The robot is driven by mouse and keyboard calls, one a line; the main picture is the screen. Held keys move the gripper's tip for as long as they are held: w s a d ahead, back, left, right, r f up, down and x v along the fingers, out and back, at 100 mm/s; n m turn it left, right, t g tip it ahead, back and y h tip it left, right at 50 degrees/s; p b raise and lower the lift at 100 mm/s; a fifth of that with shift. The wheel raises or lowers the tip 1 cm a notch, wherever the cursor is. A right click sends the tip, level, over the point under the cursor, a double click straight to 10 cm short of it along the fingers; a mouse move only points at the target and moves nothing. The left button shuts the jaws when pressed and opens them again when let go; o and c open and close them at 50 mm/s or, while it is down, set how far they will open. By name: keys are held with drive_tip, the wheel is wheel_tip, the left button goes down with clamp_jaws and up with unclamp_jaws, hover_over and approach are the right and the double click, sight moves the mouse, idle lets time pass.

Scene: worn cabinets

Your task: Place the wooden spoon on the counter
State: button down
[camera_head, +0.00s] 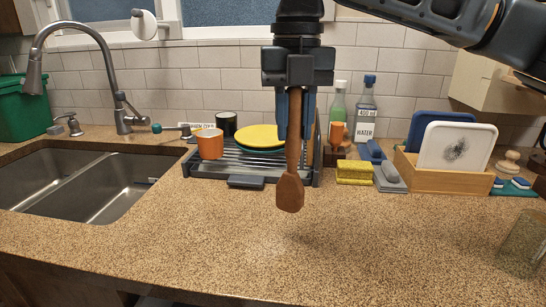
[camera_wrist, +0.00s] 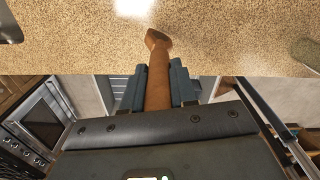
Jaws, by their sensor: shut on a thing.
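The wooden spoon (camera_head: 291,188) hangs upright, bowl down, from my gripper (camera_head: 295,125) in the head view. My gripper points down and its two blue fingers are shut on the spoon's handle. The spoon's bowl appears above the speckled brown counter (camera_head: 230,240); I cannot tell how large the gap is. In the wrist view the spoon (camera_wrist: 157,75) runs between the fingers (camera_wrist: 157,88), with its bowl seen against the counter (camera_wrist: 80,45).
A dish rack (camera_head: 205,172) with an orange cup (camera_head: 209,143) and plates (camera_head: 260,138) stands behind the spoon. The sink (camera_head: 90,180) is at left. Yellow sponges (camera_head: 354,172), a wooden holder (camera_head: 440,180) and a glass (camera_head: 522,243) are at right. The front middle counter is clear.

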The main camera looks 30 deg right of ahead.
wheel_tip(320, 180, down, 6)
drive_tip(key=w+a, duration=0.2)
drive_tip(key=shift+a, duration=0.15)
idle(0.4)
drive_tip(key=c, duration=0.9)
unclamp_jaws()
wheel_tip(320, 180, up, 12)
drive_tip(key=shift+r+p, duration=0.1)
drive_tip(key=shift+p, duration=0.2)
